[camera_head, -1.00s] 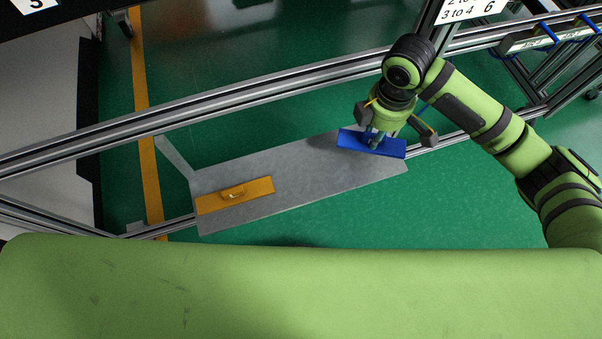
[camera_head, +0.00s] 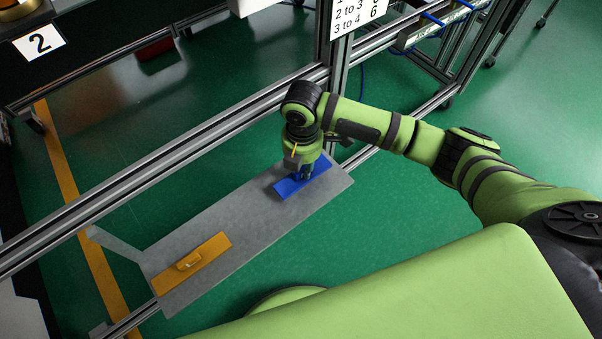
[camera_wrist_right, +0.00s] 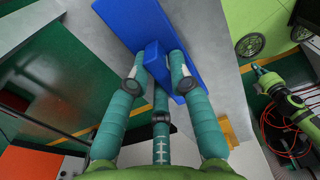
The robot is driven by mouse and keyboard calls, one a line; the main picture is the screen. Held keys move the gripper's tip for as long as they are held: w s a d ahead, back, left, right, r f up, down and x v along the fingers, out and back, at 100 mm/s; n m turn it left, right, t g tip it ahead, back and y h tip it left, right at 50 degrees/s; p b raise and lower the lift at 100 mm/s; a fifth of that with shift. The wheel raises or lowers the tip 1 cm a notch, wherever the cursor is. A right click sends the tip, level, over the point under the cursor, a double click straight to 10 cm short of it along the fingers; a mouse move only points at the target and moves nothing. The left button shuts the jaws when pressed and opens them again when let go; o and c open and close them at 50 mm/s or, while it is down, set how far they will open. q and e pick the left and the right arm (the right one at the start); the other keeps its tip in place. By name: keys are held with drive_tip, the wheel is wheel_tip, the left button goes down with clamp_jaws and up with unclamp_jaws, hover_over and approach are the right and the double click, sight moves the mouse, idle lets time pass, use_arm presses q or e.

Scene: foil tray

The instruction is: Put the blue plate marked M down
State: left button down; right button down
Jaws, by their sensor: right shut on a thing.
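The blue plate (camera_head: 288,187) is at the right end of the long grey shelf (camera_head: 215,222). It lies roughly parallel to the shelf's long sides. I cannot tell whether it touches the shelf or hangs just above it. No M can be read on it. My right gripper (camera_head: 306,174) points down and is shut on the plate's blue handle, which shows between the fingers in the right wrist view (camera_wrist_right: 153,56). The gripper hides part of the plate. A green arm end, seemingly my left gripper (camera_wrist_right: 262,74), shows small at the right of the wrist view; its jaws are unclear.
An orange-yellow plate (camera_head: 212,251) with a handle lies on the shelf's left end. Bare shelf lies between the two plates. A metal rail (camera_head: 190,150) runs behind the shelf, and an upright post with a number sign (camera_head: 352,18) stands behind my right gripper.

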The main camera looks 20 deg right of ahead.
sight(302, 175)
drive_tip(key=shift+f, duration=1.75)
drive_tip(key=shift+f, duration=0.1)
drive_tip(key=c, duration=1.1)
unclamp_jaws()
wheel_tip(302, 175, up, 12)
drive_tip(key=shift+r+p, duration=0.15)
drive_tip(key=shift+p, duration=0.35)
